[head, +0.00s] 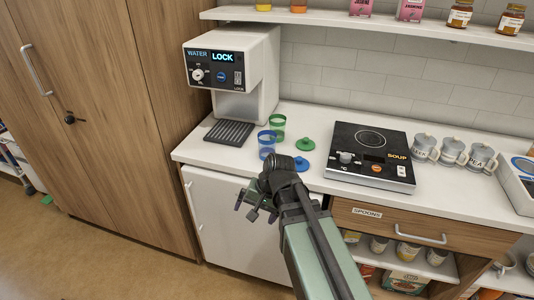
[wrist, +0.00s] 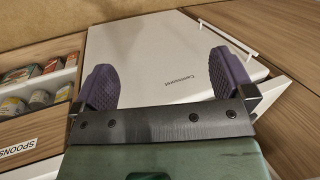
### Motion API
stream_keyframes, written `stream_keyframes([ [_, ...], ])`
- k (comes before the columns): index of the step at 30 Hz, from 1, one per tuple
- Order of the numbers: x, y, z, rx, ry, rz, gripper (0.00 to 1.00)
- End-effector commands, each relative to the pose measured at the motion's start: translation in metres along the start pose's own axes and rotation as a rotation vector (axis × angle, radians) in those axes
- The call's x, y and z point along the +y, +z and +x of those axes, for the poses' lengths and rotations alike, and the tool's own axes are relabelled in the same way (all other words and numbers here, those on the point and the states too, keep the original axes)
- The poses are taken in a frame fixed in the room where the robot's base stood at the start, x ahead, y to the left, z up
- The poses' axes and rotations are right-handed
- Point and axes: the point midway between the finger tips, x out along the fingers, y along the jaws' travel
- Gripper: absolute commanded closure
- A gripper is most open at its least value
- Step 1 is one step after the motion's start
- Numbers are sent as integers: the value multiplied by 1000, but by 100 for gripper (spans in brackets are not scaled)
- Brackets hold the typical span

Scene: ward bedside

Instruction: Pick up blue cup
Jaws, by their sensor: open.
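The blue cup (head: 266,142) is a clear cup with blue bands, standing on the white counter near its front edge, right of the water dispenser. A similar green cup (head: 278,124) stands just behind it. A blue lid (head: 304,164) and a green lid (head: 305,144) lie to the right. My gripper (head: 248,207) is in front of the counter, lower than its top and apart from the blue cup. In the wrist view my gripper (wrist: 168,85) shows two purple finger pads spread wide, with nothing between them. The blue cup is not in the wrist view.
The water dispenser (head: 235,75) stands behind left, and a soup hot plate (head: 371,157) lies to the right. Grey mugs (head: 453,152) are further right. Below are a white door (head: 225,215) and a spoons drawer (head: 400,225). A shelf (head: 380,24) with jars hangs above.

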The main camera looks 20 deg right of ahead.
Motion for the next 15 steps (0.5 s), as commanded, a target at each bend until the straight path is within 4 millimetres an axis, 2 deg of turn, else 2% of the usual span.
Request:
stream_keyframes([
  [1,1,-42,21,-8,-160,228,0],
  [2,-2,-65,20,-29,-280,394,0],
  [3,-3,-97,14,-76,-445,618,0],
  [5,2,-144,-5,-186,-683,930,0],
  [6,11,-172,-22,-277,-826,1108,0],
  [7,18,-190,-36,-348,-920,1218,0],
  [9,36,-220,-64,-507,-1087,1405,0],
  [10,42,-229,-74,-564,-1138,1459,0],
  [12,52,-241,-91,-661,-1214,1535,0],
  [15,55,-244,-100,-708,-1245,1567,0],
])
